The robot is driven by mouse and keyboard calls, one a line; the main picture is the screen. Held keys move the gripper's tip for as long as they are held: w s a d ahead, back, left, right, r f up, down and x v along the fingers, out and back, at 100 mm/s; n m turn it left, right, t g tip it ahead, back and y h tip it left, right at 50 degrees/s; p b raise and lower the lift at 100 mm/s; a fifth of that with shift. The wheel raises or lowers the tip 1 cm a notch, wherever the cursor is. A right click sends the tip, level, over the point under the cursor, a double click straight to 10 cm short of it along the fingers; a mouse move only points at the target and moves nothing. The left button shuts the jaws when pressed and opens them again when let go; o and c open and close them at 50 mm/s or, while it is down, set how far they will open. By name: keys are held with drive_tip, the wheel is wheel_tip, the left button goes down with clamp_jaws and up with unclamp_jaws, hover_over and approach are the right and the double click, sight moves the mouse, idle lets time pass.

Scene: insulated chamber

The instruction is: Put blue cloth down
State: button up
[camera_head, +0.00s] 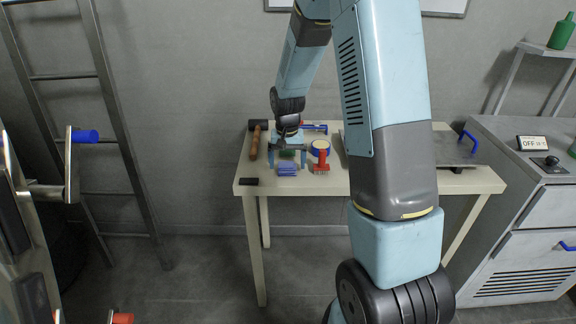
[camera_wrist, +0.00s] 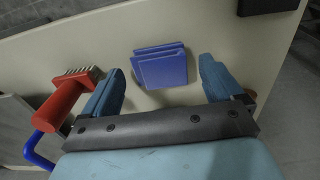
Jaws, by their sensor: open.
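The blue cloth (camera_head: 287,169) is a small folded stack lying on the cream table (camera_head: 470,183), near its front edge. In the wrist view the blue cloth (camera_wrist: 162,68) lies on the table just ahead of and between my fingertips. My gripper (camera_head: 289,172) is above the table with its fingers spread around the cloth's sides. It also shows in the wrist view (camera_wrist: 160,82), open and empty, with gaps between each finger and the cloth. I cannot tell how high the fingertips are above the tabletop.
A red-handled brush (camera_wrist: 62,105) lies close to one finger; it also shows in the head view (camera_head: 321,160). A roll of tape (camera_head: 320,147), a wooden-handled mallet (camera_head: 254,146) and a small black block (camera_head: 249,182) are on the table. A metal plate (camera_head: 455,150) covers its right part.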

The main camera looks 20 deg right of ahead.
sight(288, 165)
wheel_tip(288, 165, up, 11)
drive_tip(key=s+r+n+t, duration=0.2)
drive_tip(key=s+r+t, duration=0.1)
drive_tip(key=s+r, duration=1.1)
drive_tip(key=s+r+n+t, duration=0.1)
drive_tip(key=s+r+t, duration=0.1)
drive_tip(key=s, duration=1.2)
drive_tip(key=shift+s+r+n+t, duration=0.2)
drive_tip(key=shift+r+n+t, duration=0.1)
